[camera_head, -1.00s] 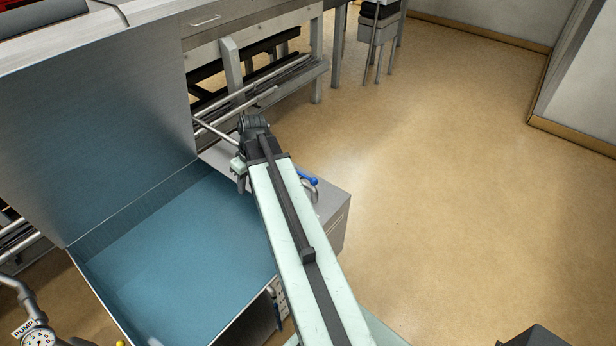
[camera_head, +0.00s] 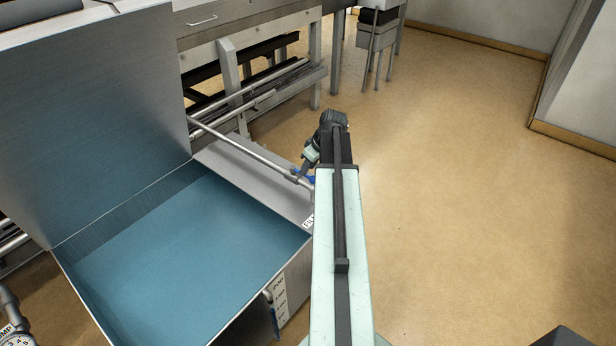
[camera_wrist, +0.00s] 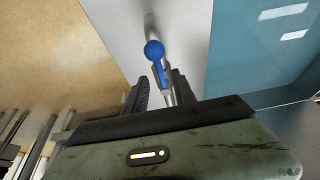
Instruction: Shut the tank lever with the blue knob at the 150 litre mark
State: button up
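The tank (camera_head: 215,318) is a metal basin of blue water in the head view. A blue lever with a round blue knob (camera_wrist: 154,50) sits on a grey pipe. In the head view the blue lever (camera_head: 303,176) shows partly, at the right end of the tank's back ledge. My gripper (camera_wrist: 160,92) is open, its two dark fingers either side of the lever's lower part, with the knob beyond the tips. Contact cannot be told. My gripper (camera_head: 304,172) is partly hidden in the head view. A marked level scale (camera_head: 280,292) is on the tank's side; its figures are unreadable.
A raised metal lid (camera_head: 95,130) stands at the tank's left. A metal pipe (camera_head: 240,147) runs along the ledge to the lever. A gauge (camera_head: 18,340) is at the lower left. A machine frame (camera_head: 250,70) stands behind. The floor (camera_head: 450,190) at right is clear.

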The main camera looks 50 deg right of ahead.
jog(key=b+x, duration=0.1)
jog(key=x, duration=0.2)
jog(key=shift+s, duration=0.1)
jog(key=shift+r, duration=0.2)
grip_shut()
dwell(1.0)
